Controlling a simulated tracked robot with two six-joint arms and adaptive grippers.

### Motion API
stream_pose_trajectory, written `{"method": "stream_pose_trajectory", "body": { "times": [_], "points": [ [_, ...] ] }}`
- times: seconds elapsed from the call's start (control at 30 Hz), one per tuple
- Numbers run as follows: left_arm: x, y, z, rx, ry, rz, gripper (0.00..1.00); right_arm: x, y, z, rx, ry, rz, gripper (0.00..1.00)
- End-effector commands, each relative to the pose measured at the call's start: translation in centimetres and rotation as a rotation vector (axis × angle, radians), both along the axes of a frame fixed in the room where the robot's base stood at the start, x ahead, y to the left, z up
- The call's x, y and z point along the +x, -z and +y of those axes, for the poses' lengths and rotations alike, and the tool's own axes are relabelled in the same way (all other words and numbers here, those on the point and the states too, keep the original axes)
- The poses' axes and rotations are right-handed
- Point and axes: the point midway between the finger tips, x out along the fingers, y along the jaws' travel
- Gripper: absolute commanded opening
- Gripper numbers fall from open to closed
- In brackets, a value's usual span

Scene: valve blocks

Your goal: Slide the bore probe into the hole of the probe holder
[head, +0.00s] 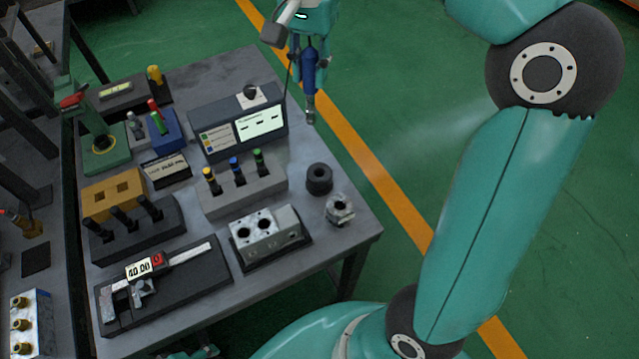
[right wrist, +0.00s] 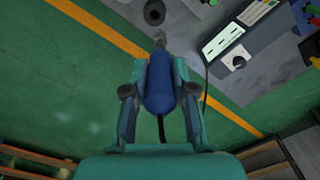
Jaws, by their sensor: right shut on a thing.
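The bore probe (head: 309,78) has a blue handle and a metal measuring tip. My right gripper (head: 308,58) is shut around the blue handle. The probe hangs tip down, apart from the table, beyond its far right edge. In the right wrist view the blue probe (right wrist: 160,88) lies between the two fingers of the gripper (right wrist: 160,75), tip pointing away. A short black cylinder with a round hole in its top, which looks like the probe holder (head: 319,178), stands near the table's right edge. It shows at the top of the right wrist view (right wrist: 154,12). My left gripper is not in view.
A display unit (head: 238,125) with a dark cable stands left of the probe. A metal fitting (head: 339,210) and a two-bore valve block (head: 266,236) stand nearby. A rack with coloured-top gauges (head: 240,190) is left of the holder. Green floor lies right of the table.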

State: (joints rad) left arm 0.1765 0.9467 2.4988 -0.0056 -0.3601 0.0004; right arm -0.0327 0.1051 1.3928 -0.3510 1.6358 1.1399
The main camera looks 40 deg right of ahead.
Motion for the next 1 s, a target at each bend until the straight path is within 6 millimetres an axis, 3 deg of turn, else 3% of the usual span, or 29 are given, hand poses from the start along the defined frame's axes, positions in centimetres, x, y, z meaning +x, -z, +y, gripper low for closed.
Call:
{"method": "stream_pose_trajectory", "body": {
  "times": [0.1, 0.27, 0.7, 0.83, 1.0],
  "points": [
    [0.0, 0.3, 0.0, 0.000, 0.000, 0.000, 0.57, -0.3, 0.8, -1.3, 0.000, 0.037, 0.011, 0.00],
    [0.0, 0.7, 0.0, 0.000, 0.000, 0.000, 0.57, -0.5, 2.9, -1.7, 0.000, 0.047, 0.018, 0.00],
    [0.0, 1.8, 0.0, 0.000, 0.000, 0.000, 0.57, -0.5, 13.8, -1.6, 0.001, 0.045, 0.020, 0.00],
    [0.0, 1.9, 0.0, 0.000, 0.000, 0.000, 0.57, -0.5, 15.8, -1.6, 0.001, 0.044, 0.017, 0.00],
    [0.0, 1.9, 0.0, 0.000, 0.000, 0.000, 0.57, -0.4, 16.8, -1.6, 0.000, 0.044, 0.015, 0.00]
  ]
}}
